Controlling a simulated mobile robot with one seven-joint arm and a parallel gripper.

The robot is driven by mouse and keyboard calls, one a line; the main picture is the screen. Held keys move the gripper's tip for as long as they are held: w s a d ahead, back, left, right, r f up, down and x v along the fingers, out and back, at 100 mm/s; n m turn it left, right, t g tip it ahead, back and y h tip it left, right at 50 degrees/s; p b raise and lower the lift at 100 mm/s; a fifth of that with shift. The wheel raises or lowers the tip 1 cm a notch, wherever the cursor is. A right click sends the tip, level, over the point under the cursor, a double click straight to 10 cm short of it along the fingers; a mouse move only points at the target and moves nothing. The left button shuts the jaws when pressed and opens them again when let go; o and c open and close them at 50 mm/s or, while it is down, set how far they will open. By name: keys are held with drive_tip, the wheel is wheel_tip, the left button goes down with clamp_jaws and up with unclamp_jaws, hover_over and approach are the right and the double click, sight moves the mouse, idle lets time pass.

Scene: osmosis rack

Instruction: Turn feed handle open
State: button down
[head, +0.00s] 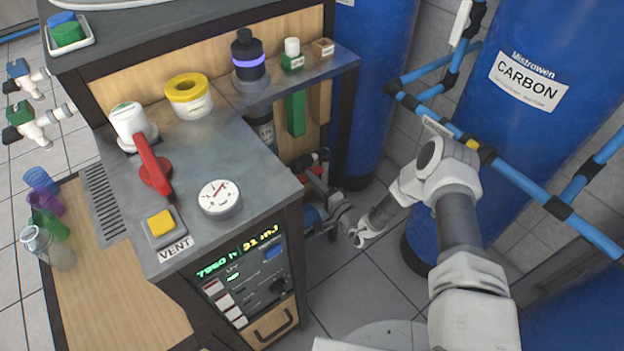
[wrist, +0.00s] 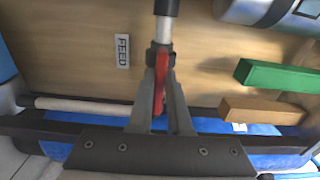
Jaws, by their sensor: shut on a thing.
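In the wrist view the red feed handle (wrist: 162,66) sits on a grey and black pipe (wrist: 165,30), next to a white FEED label (wrist: 122,51). My gripper (wrist: 160,84) is shut on the handle, one finger on each side of it. Much of the handle is hidden between the fingers. In the head view my gripper (head: 322,208) reaches in at the right side of the cabinet, below the shelf. The handle is too small and covered there to tell how it is turned.
A green block (wrist: 275,76) and a brown block (wrist: 262,110) jut out right of the handle in the wrist view. The cabinet top (head: 240,160) carries a red lever (head: 152,170) and a gauge (head: 219,198). Blue tanks and pipes (head: 540,185) stand at right.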

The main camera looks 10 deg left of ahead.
drive_tip(key=shift+d, duration=0.1)
drive_tip(key=c, duration=0.9)
unclamp_jaws()
drive_tip(key=shift+o, duration=0.2)
drive_tip(key=shift+s, duration=0.1)
drive_tip(key=p+v, duration=0.3)
drive_tip(key=v, duration=1.4)
drive_tip(key=shift+d, duration=0.1)
